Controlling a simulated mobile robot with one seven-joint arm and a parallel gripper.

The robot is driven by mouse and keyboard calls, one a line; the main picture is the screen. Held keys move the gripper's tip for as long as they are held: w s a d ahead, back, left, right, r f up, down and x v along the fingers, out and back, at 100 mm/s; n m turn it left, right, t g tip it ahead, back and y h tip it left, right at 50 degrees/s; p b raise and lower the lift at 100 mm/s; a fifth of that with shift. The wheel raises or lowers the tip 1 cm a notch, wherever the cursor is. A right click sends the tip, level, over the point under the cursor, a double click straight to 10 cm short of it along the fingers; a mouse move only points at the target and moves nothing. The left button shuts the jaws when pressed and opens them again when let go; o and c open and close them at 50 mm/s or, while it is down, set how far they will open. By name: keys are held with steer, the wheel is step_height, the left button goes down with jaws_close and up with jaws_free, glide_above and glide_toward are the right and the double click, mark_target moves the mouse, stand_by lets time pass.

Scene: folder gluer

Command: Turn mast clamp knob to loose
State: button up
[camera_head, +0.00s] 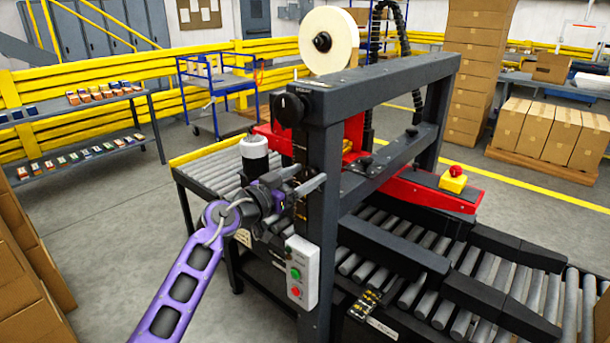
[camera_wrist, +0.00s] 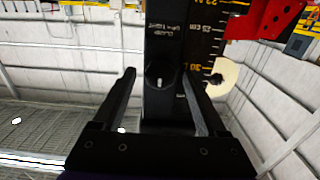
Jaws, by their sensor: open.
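The mast clamp knob (camera_head: 289,109) is a round black knob near the top of the dark mast (camera_head: 325,140). In the wrist view the knob (camera_wrist: 158,76) lies between the two fingers, with a short white mark running along the mast's length. White lettering beside it appears upside down and is partly legible, seeming to read "UP TIGHT". My gripper (camera_head: 310,177) is open and empty, its fingers toward the mast, below the knob in the head view. In the wrist view the open fingers (camera_wrist: 159,72) flank the knob, apparently without touching it; the distance is hard to judge.
A tape roll (camera_head: 329,40) stands above the crossbeam (camera_head: 390,80). A control box (camera_head: 301,272) with green and red buttons hangs on the mast below my gripper. A white-topped cylinder (camera_head: 254,155) shows behind my wrist. Roller conveyors (camera_head: 208,174) run beside the mast.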

jaws_close()
steer(key=shift+n, duration=0.4)
steer(key=n+b, duration=0.1)
steer(key=n, duration=0.2)
steer(key=shift+a+n, duration=0.1)
steer(key=shift+n, duration=0.3)
steer(key=n, duration=0.4)
steer(key=n+p, duration=0.2)
steer(key=n, duration=0.3)
steer(key=shift+w, duration=0.1)
steer(key=shift+f+n+p, duration=0.1)
steer(key=shift+n+p, duration=0.9)
steer(key=shift+n, duration=1.2)
